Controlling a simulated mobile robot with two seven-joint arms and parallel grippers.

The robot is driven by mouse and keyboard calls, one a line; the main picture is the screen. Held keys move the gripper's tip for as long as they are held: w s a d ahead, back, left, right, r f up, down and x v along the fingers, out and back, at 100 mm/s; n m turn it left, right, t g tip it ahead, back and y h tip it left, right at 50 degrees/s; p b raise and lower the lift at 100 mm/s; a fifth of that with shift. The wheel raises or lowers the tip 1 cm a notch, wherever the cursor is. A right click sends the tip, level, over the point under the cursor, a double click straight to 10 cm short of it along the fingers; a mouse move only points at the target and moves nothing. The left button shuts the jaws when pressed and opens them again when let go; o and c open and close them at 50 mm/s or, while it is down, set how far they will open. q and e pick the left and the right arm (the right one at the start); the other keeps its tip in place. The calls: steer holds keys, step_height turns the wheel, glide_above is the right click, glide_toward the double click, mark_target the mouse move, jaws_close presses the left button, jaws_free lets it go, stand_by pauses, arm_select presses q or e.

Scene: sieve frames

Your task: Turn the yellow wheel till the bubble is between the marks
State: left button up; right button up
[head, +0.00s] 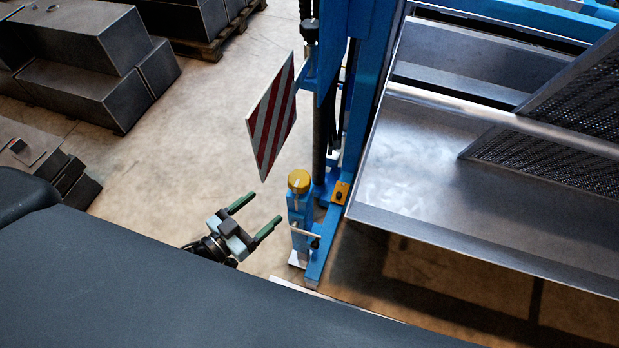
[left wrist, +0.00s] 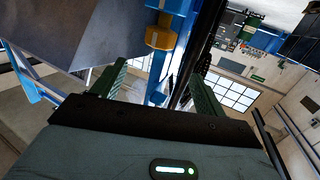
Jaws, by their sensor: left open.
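The yellow wheel (head: 299,181) sits on top of a short blue post beside the blue frame. In the left wrist view the wheel (left wrist: 160,38) shows ahead of the fingers, near the top middle. My left gripper (head: 266,207) is open and empty, with its green fingers pointing towards the post. It is to the left of the wheel and apart from it. A small yellow-orange plate (head: 341,192) with a dark spot is on the blue frame to the right of the wheel. I cannot make out a bubble or marks. My right gripper is not in view.
A red-and-white striped board (head: 271,117) stands above and left of the wheel. A large metal tray (head: 450,225) with mesh screens is at the right. Grey metal boxes (head: 85,85) stand at the upper left. Bare floor (head: 170,165) lies between the boxes and the gripper.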

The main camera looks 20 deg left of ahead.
mark_target(306, 176)
arm_select(q)
steer(key=w+m+g+h+b, duration=0.1)
steer(key=w+h, duration=0.1)
steer(key=w+d+m+g+h+b, duration=0.1)
steer(key=w, duration=0.2)
steer(key=w+f+m+h+b, duration=0.1)
steer(key=w+m+h+b, duration=0.1)
steer(key=shift+w+d+g+h, duration=0.15)
steer(key=shift+g+h, duration=0.15)
steer(key=shift+g, duration=0.1)
steer(key=shift+w, duration=0.2)
steer(key=shift+w+d+r+g, duration=0.1)
steer(key=shift+w+r+g, duration=0.05)
steer(key=shift+g, duration=0.15)
steer(key=x, duration=0.6)
steer(key=shift+w+d+r+b, duration=0.1)
steer(key=shift+d+b, duration=0.1)
steer(key=shift+b, duration=0.1)
steer(key=shift+w+d, duration=0.5)
steer(key=shift+d, duration=0.05)
steer(key=shift+c, duration=0.3)
steer(key=c, duration=0.9)
steer(key=shift+m+h, duration=0.3)
steer(key=shift+m+g, duration=0.3)
